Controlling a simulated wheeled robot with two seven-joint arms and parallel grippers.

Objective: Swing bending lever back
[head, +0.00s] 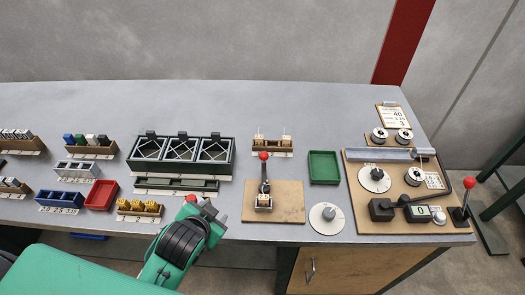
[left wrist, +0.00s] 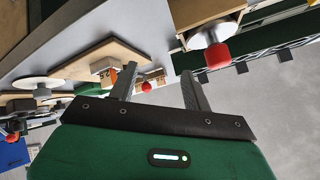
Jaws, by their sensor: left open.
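A dark lever (head: 264,175) with a red ball knob stands upright on a small wooden board (head: 288,200) near the front middle of the bench. A second lever (head: 463,200) with a red knob stands at the right end of the larger wooden board. I cannot tell from its looks which is the bending lever. My left gripper (head: 203,207) is left of the small board at the bench's front edge, apart from both levers. In the left wrist view its two fingers (left wrist: 158,88) are spread; a small red knob (left wrist: 147,87) shows beyond, between them. My right gripper is not visible.
The larger board (head: 355,232) carries dials, spools and a gauge. A white disc (head: 328,218) and a green tray (head: 323,167) lie between the boards. Dark frames (head: 180,152), a red tray (head: 101,195) and yellow blocks (head: 140,206) are left. A red cylinder (left wrist: 217,55) shows closer in the wrist view.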

